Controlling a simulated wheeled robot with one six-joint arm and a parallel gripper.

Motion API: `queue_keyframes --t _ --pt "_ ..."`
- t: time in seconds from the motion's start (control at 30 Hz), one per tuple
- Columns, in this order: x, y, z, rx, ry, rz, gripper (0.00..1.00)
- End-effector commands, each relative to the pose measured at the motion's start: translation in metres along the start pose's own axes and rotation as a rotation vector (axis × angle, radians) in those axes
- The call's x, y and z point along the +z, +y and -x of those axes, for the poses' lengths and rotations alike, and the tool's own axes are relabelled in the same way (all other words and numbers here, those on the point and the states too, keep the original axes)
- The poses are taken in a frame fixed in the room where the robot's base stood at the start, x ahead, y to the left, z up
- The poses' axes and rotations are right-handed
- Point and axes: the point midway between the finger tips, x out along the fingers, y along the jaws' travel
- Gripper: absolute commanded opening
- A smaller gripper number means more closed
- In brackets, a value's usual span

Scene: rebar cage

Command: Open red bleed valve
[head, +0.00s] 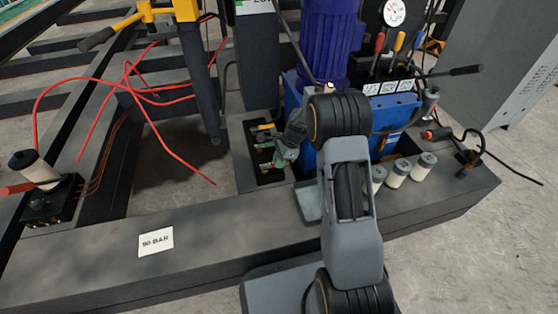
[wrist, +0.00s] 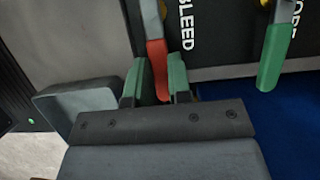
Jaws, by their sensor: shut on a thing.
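The red bleed valve's handle (wrist: 157,66) hangs down in the wrist view, beside the white word BLEED on a dark panel. My gripper (wrist: 158,82) has its two green-padded fingers on either side of the red handle, shut on its lower part. In the head view my gripper (head: 284,152) is over the dark valve block (head: 242,158), left of the blue tank.
A second lever with a green handle (wrist: 272,58) hangs to the right in the wrist view. In the head view a blue tank (head: 305,150) with a blue motor (head: 327,40) stands close beside my arm. Red hoses (head: 165,150) lie at the left. A "90 BAR" card (head: 156,242) lies on the front beam.

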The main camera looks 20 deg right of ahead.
Motion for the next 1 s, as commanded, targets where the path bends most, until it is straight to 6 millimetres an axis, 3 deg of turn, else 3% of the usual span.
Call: queue_keyframes --t 0.27,1.0 --pt "0.002 -0.007 0.004 0.05 -0.003 0.114 0.0" --pt "0.017 -0.041 -0.006 0.312 -0.002 0.755 0.0"
